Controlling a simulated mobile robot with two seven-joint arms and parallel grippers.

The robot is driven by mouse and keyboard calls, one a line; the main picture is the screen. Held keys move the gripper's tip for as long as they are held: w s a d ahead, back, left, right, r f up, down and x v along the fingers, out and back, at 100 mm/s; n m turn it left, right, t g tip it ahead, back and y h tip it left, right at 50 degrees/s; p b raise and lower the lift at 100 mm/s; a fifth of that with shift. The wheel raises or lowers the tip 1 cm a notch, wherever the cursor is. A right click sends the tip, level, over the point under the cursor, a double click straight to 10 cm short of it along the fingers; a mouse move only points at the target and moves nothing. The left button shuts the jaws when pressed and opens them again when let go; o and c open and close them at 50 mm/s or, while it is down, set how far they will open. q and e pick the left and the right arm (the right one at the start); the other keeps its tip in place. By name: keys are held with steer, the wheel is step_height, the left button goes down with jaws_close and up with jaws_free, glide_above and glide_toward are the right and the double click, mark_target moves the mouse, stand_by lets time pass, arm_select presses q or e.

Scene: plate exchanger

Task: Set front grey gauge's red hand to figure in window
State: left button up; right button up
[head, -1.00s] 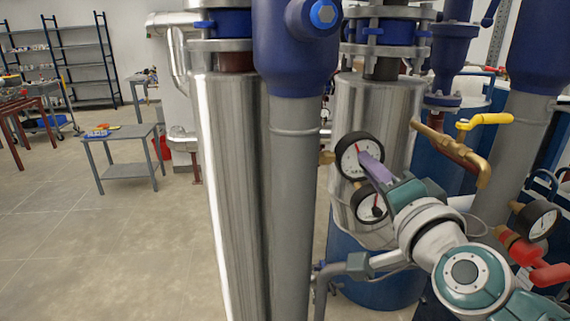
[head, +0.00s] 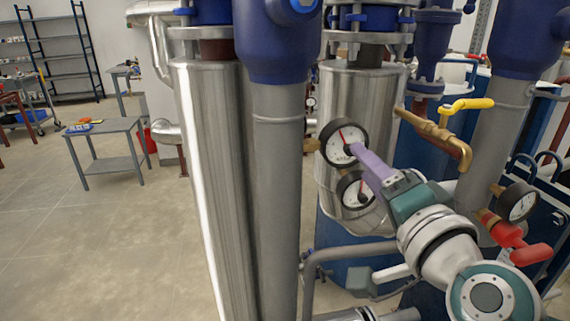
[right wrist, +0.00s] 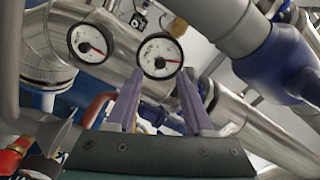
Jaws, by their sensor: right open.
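The upper round gauge (head: 344,143) has a black rim, a white dial and a red hand pointing up and slightly left. The lower gauge (head: 356,189) below it looks alike and is partly behind my arm. I cannot tell which is the front grey one, nor read a window figure. My right gripper (head: 354,149), with purple fingers, overlaps the upper gauge's lower right edge. In the right wrist view, its open, empty fingers (right wrist: 160,74) point toward one gauge (right wrist: 160,56), whose lower rim lies just beyond the tips. Contact is unclear. My left gripper is not visible.
A third gauge (head: 520,203) sits at the right above a red valve handle (head: 520,245). A brass pipe (head: 435,132) with a yellow lever (head: 467,104) is right of the upper gauge. A thick grey pipe (head: 277,190) stands left. Open floor (head: 100,240) lies further left.

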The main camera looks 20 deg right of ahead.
steer(key=shift+b+v, duration=0.35)
steer(key=shift+v, duration=2.5)
